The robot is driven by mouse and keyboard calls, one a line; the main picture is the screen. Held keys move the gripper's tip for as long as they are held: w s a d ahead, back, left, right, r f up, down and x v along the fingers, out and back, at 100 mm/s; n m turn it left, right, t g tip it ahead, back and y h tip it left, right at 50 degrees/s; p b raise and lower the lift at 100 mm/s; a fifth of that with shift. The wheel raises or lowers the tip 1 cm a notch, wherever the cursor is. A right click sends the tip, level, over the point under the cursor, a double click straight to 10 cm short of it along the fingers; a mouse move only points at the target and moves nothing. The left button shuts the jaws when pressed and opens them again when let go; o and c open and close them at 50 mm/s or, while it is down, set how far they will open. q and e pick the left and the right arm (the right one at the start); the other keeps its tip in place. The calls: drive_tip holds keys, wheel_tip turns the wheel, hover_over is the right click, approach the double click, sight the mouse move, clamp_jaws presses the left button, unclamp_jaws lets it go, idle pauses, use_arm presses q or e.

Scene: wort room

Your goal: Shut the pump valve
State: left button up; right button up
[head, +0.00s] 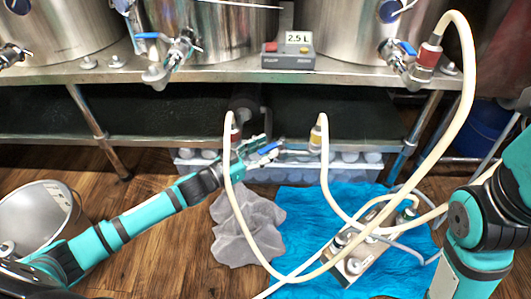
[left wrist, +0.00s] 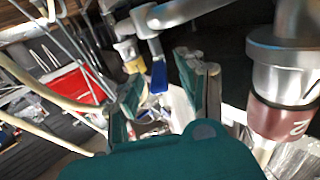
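The pump valve has a blue lever (head: 268,148) and a metal body below the tank shelf, between two hose fittings. In the left wrist view the blue lever (left wrist: 158,76) points down from the metal valve body (left wrist: 180,12). My left gripper (head: 256,153) has reached the valve from the left. In the left wrist view its two fingers (left wrist: 166,88) stand apart, with the lever between them and a gap seeming to show on both sides. My right arm (head: 478,225) is at the right edge; I cannot make out its gripper.
A pale hose with a red-brown fitting (head: 235,132) passes close to my left gripper. Another hose has a yellow fitting (head: 318,137). The pump (head: 355,252) sits on a blue towel (head: 300,212). A grey cloth (head: 245,225) and a metal bucket (head: 35,215) are on the floor.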

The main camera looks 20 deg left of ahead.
use_arm(q)
drive_tip(key=shift+w+d, duration=0.2)
drive_tip(key=shift+w, duration=0.05)
clamp_jaws()
idle(0.3)
